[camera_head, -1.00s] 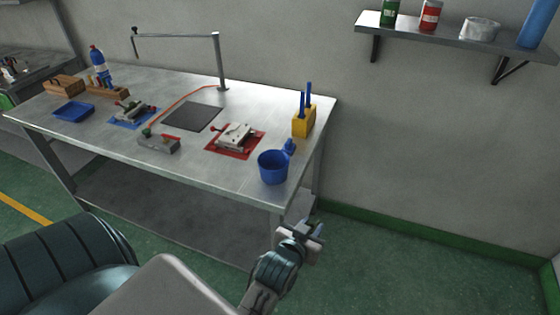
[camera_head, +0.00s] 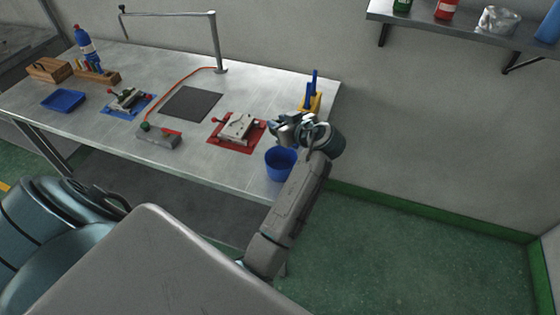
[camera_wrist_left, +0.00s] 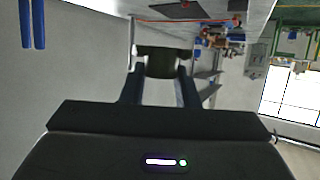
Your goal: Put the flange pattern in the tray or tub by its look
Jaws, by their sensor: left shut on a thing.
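My left gripper (camera_head: 284,124) is above the right end of the table, just over and behind the rim of the blue tub (camera_head: 281,165). In the left wrist view my left gripper (camera_wrist_left: 161,84) is shut on a dark green piece, the flange pattern (camera_wrist_left: 161,62), held between the two fingers. Its shape and surface details are too dark to read. In the head view the gripper and wrist mostly hide the piece. The shallow blue tray (camera_head: 63,100) lies at the left of the table. My right gripper is not in view.
A clamp fixture on a red mat (camera_head: 226,143) is left of the tub. A yellow holder (camera_head: 316,103) with blue tools stands behind my gripper. A dark mat (camera_head: 190,104), grey block (camera_head: 158,137) and blue mat (camera_head: 113,112) lie further left. A wall shelf (camera_head: 460,29) is at upper right.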

